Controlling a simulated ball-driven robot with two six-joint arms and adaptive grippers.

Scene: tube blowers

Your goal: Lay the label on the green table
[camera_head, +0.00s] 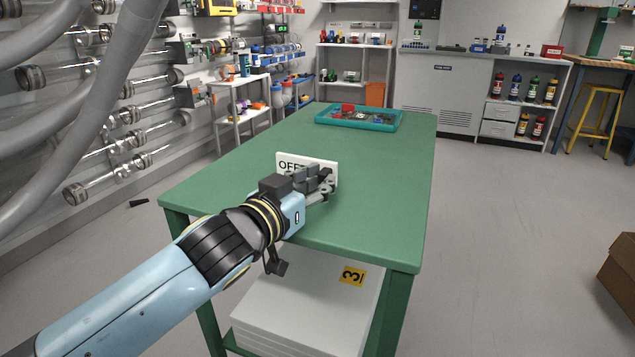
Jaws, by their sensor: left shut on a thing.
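The label (289,160) is a white plate with dark lettering that begins "OFF"; the rest of the word is hidden behind my gripper. My left gripper (328,182) is shut on the label and holds it roughly upright over the near part of the green table (375,190). I cannot tell whether the label's lower edge touches the table top. My right gripper is not in view.
A teal tray (388,126) with small coloured parts stands at the table's far end. The table top between tray and label is clear. White stacked boards (300,310) lie under the table. A cardboard box (620,275) is at the right edge.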

